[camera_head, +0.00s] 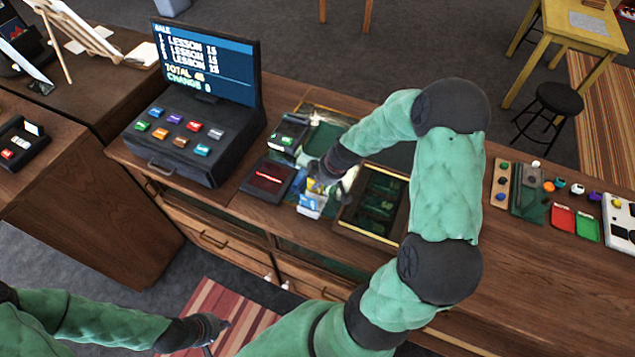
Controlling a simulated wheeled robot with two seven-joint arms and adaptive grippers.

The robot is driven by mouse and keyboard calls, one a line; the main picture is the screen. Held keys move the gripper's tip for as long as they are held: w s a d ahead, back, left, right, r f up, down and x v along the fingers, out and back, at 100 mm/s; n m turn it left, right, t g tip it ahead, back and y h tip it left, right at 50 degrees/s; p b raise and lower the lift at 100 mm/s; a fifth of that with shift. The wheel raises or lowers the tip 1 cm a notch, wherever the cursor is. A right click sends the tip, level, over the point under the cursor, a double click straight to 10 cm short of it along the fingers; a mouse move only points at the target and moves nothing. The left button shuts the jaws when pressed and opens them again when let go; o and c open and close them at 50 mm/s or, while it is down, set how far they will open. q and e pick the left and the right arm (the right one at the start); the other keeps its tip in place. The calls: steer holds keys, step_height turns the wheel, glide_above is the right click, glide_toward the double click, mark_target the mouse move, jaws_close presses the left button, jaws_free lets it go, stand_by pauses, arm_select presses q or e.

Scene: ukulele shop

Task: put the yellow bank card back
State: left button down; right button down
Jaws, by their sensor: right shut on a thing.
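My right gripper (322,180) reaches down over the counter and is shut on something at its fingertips. A small patch of the yellow bank card (315,187) shows there, just above a small holder (311,206) with blue and white cards. My fingers and wrist hide most of the card, and I cannot tell whether it touches the holder. My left gripper (212,328) hangs low at the bottom left, in front of the counter and over the striped rug. Its jaws are too small and dark to read.
A till with a screen (208,62) stands left of the holder, with a dark red-lit pad (268,176) between. A card terminal (288,134) stands behind. A framed dark glass panel (372,208) lies to the right. Small trays (563,217) sit farther right.

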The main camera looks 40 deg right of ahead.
steer(key=c, duration=1.4)
jaws_free()
steer(key=shift+d+r+p, duration=0.1)
steer(key=shift+r+p, duration=0.2)
steer(key=v, duration=1.1)
steer(key=shift+s+r, duration=0.2)
steer(key=shift+r, duration=0.05)
